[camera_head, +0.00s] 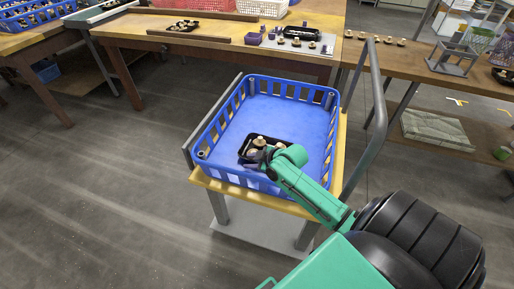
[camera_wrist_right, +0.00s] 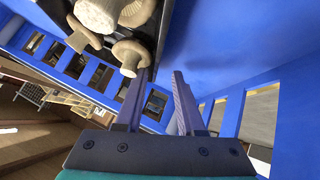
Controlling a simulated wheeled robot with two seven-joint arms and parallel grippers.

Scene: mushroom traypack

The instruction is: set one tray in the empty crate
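The blue crate (camera_head: 300,112) stands on a small yellow-topped table. One black tray (camera_head: 245,147) with several pale mushrooms (camera_head: 259,142) is inside it, near its front wall; the rest of the crate floor is bare. My right gripper (camera_head: 266,160) reaches over the crate's front right side to the tray's near edge. In the right wrist view my right gripper's fingers (camera_wrist_right: 164,72) are apart, with a clear gap between them. The tray's dark wall (camera_wrist_right: 161,30) and mushrooms (camera_wrist_right: 120,25) are just beyond the left finger; touching cannot be told. My left gripper is out of view.
A grey curved rail (camera_head: 378,100) stands at the crate table's right. A long wooden table (camera_head: 130,30) behind holds another filled tray (camera_head: 301,33), loose mushrooms and a white basket (camera_head: 262,8). Another blue crate (camera_head: 30,14) is at the far left. A wooden shelf (camera_head: 400,62) is at right.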

